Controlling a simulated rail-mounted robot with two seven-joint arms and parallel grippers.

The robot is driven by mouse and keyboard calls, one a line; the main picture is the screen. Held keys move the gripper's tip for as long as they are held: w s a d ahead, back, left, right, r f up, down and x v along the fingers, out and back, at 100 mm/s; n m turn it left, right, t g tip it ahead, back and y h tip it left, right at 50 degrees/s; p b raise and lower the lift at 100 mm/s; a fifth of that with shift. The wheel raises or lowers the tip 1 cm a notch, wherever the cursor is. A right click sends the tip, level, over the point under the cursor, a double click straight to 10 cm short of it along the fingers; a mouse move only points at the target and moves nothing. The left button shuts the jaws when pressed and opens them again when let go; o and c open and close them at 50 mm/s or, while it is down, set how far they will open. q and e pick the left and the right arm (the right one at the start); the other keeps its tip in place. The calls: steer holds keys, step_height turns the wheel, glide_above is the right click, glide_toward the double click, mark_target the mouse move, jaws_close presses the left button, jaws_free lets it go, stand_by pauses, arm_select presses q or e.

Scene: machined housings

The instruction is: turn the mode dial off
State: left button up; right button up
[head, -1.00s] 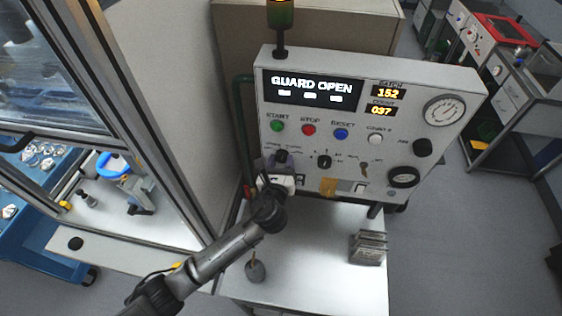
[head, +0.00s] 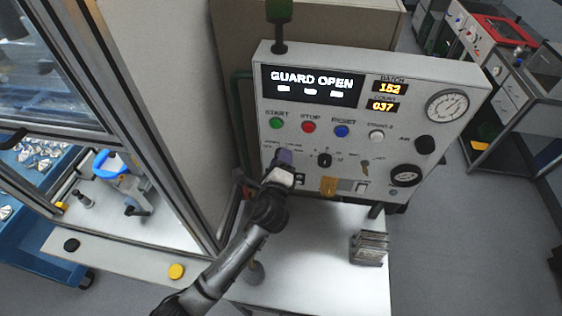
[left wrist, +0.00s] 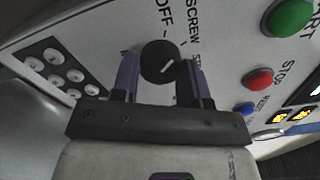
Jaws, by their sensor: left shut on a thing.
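The mode dial (left wrist: 160,62) is a round black knob with a short white line on its face, in the left wrist view. The word OFF is printed on the panel above it and SCREW above right. The white line slants to the upper right, not straight at OFF; which mark it meets is unclear. My left gripper (left wrist: 160,75) is shut on the dial, one purple finger on each side. In the head view my left gripper (head: 284,158) is against the lower left of the control panel (head: 440,85) and hides the dial. My right gripper is not in view.
Start (head: 277,123), stop (head: 308,127) and reset (head: 341,131) buttons sit above my gripper. Another black knob (head: 324,160) is close to its right. The display (head: 312,85) reads GUARD OPEN. A glazed enclosure with a metal frame (head: 130,110) stands left.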

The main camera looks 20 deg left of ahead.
arm_select(q)
steer(key=n+b, duration=0.1)
steer(key=n, duration=0.4)
steer(key=shift+n, duration=0.3)
stand_by(0.5)
steer(key=o, duration=0.9)
steer(key=shift+s+d+b, duration=0.45)
steer(key=shift+s, duration=1.8)
steer(key=shift+s+d+b, duration=0.4)
steer(key=shift+s, duration=1.9)
steer(key=shift+s+d+b, duration=0.45)
steer(key=shift+s, duration=1.8)
